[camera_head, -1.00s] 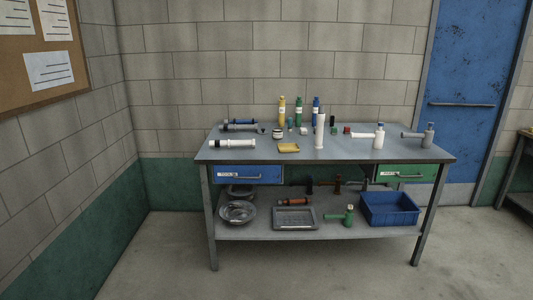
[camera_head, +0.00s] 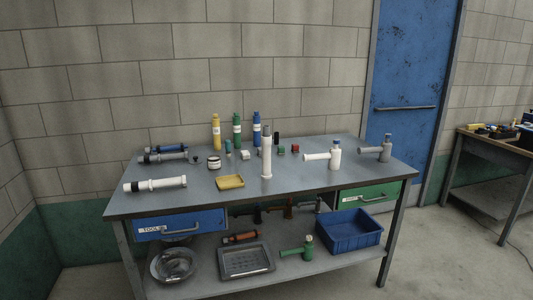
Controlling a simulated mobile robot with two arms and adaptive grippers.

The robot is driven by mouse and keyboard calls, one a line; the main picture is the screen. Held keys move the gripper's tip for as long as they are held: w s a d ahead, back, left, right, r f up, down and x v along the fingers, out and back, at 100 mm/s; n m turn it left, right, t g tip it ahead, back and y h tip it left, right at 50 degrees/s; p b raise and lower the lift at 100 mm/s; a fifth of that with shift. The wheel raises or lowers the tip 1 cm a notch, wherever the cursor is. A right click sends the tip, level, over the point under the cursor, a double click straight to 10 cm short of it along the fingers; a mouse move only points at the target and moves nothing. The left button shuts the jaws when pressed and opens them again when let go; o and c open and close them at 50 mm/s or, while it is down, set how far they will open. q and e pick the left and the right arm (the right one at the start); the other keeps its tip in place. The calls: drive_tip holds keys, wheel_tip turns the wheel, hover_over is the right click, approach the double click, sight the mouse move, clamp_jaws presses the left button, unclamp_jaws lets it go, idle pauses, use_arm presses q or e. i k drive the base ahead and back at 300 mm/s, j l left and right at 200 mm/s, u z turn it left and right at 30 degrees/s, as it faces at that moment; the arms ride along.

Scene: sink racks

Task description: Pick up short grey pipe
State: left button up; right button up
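Grey pipe pieces show on the workbench (camera_head: 205,200). One grey pipe (camera_head: 165,157) lies at the back left, behind a white pipe (camera_head: 158,184) with black ends. Another grey piece (camera_head: 374,150), short with an upright part, stands near the right end. I cannot tell for sure which one is the short grey pipe. Neither of my grippers is in view.
A white pipe fitting (camera_head: 323,155) is to the right. The lower shelf holds a blue crate (camera_head: 349,238) and a grey tray (camera_head: 246,263). Floor shows at the right.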

sight(265, 128)
drive_tip(key=i+l+u, duration=0.1)
drive_tip(key=i, duration=0.4)
drive_tip(key=i+l+u, duration=0.1)
drive_tip(key=i+l, duration=0.15)
drive_tip(key=i, duration=0.2)
